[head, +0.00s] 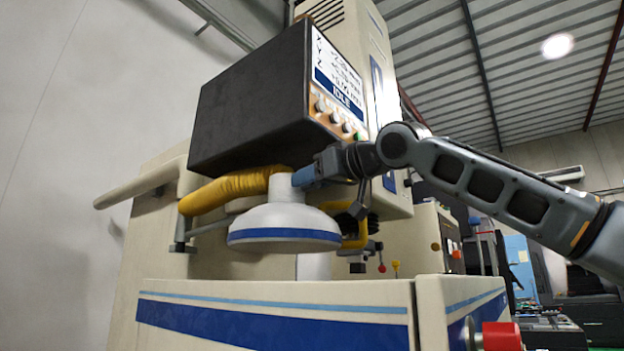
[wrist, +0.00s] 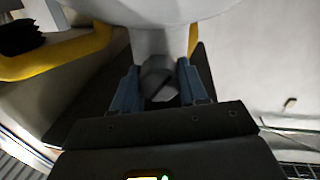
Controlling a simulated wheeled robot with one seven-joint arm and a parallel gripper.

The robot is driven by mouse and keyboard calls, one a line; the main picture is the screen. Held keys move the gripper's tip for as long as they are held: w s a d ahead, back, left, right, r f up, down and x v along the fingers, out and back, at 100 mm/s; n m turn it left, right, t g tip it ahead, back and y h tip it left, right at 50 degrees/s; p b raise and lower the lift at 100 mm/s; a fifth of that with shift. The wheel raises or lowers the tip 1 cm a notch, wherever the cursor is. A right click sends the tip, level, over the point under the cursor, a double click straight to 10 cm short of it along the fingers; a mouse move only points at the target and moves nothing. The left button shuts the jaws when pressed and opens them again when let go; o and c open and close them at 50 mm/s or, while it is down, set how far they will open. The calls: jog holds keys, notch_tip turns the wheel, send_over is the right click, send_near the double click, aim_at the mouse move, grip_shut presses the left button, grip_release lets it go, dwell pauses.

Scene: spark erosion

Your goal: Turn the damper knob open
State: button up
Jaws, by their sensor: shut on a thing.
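The damper knob (wrist: 158,82) is a small dark grey knob on the side of the white fume hood's neck. In the wrist view it sits between the two blue fingers of my gripper (wrist: 160,80), which is shut on it. A dark slanted line shows on the knob's face. In the head view my gripper (head: 303,177) reaches in from the right against the neck of the white hood (head: 285,219), and the fingers hide the knob. How far the knob is turned I cannot tell.
A yellow hose (head: 230,188) runs left from the hood's neck. A black control box (head: 250,100) with an "IDLE" display hangs just above my gripper. A cream machine tank (head: 270,308) with blue stripes stands below. A red knob (head: 500,336) is at the lower right.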

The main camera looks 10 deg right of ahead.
jog(key=shift+r+n+p, duration=0.15)
jog(key=shift+n+p, duration=0.15)
jog(key=shift+p, duration=0.3)
jog(key=n+p, duration=0.1)
jog(key=p, duration=0.1)
jog(key=shift+r+n+p, duration=0.1)
jog(key=shift+n+p, duration=0.3)
jog(key=shift+f+n+p, duration=0.2)
jog(key=shift+n+p, duration=1.75)
jog(key=shift+n, duration=0.55)
jog(key=o, duration=1.1)
jog(key=shift+c, duration=0.2)
jog(key=shift+f, duration=0.1)
